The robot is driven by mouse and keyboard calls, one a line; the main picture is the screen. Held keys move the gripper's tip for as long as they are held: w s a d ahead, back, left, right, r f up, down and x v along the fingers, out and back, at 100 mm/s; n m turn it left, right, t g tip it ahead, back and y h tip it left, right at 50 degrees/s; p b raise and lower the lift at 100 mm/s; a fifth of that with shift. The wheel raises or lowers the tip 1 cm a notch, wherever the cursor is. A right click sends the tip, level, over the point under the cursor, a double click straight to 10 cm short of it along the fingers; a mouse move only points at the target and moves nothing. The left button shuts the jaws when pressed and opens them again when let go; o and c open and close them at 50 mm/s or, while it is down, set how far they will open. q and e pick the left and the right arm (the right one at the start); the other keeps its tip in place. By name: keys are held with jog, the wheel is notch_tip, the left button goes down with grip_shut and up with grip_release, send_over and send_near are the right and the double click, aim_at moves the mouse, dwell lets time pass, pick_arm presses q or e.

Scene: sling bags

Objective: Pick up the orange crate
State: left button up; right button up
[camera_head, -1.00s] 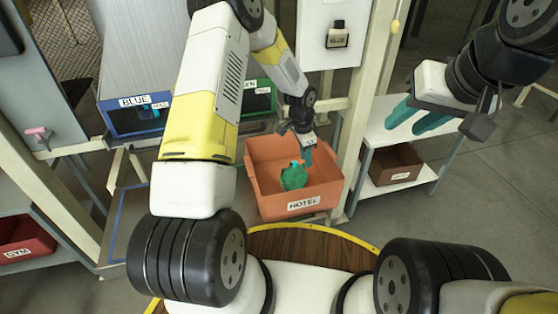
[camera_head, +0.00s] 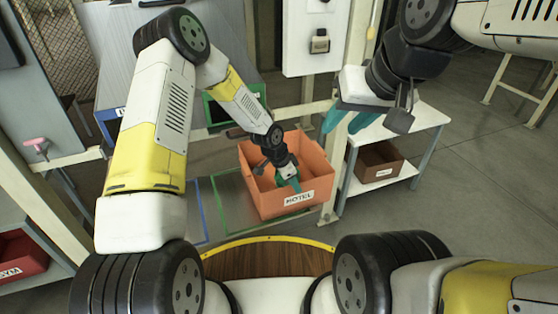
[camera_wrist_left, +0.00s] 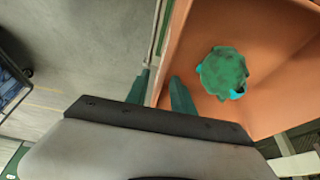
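The orange crate (camera_head: 318,188), labelled HOTEL, stands upright beyond the round wooden top. It also shows in the left wrist view (camera_wrist_left: 280,55), with a teal-green bag (camera_wrist_left: 224,72) inside. My left gripper (camera_head: 293,184) is at the crate's front side in the head view. In the left wrist view its two teal fingers (camera_wrist_left: 160,78) are apart, one outside the crate wall and one over its inside, and I cannot see them pressing on the wall. My right gripper (camera_head: 346,121) is open and empty, right of the crate and above it in the picture.
A white shelf table (camera_head: 408,117) with a brown crate (camera_head: 379,166) stands to the right. A post (camera_head: 348,160) stands right beside the orange crate. A red crate (camera_head: 20,255) is at lower left. A wooden top with yellow edging (camera_head: 268,262) is in front.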

pick_arm(q)
jog(key=x, duration=0.5)
jog(key=shift+w+d+f, duration=0.25)
grip_shut()
jog(key=shift+w+r, duration=0.1)
dwell(1.1)
